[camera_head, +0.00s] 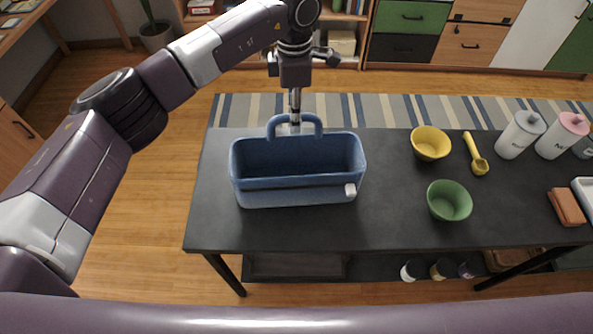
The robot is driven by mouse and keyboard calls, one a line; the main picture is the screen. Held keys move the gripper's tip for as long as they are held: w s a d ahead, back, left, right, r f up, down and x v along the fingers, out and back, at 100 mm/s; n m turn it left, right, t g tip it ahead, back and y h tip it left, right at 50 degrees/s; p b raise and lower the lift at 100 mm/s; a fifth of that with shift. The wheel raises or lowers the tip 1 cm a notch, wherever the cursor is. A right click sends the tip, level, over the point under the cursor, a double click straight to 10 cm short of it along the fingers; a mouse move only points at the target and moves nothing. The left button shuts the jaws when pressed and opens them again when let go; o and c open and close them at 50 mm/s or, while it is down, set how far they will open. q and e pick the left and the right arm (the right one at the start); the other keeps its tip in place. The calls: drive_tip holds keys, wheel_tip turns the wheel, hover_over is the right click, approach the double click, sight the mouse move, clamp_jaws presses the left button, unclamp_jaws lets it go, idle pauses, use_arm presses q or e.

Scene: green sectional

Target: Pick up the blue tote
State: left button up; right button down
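The blue tote (300,190) stands upright on the dark table (390,225), near its left end. It has an arched handle (318,124) at its back and a small white piece at its front right corner. My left gripper (295,122) comes down from above at the middle of the handle, with its narrow fingertips overlapping the handle bar. The fingers are seen edge-on and partly hidden, so I cannot tell whether they are closed on the handle. The tote's base rests on the table. My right gripper is not in view.
A yellow bowl (431,143), a green bowl (449,201) and a yellow scoop (477,158) lie right of the tote. White canisters (520,135) and a brown block (567,207) are farther right. The table between tote and bowls is clear. A striped rug (390,108) lies behind.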

sight(295, 135)
use_arm(q)
wheel_tip(295, 135, down, 7)
drive_tip(key=shift+r+p, duration=0.2)
drive_tip(key=shift+p, duration=0.5)
clamp_jaws()
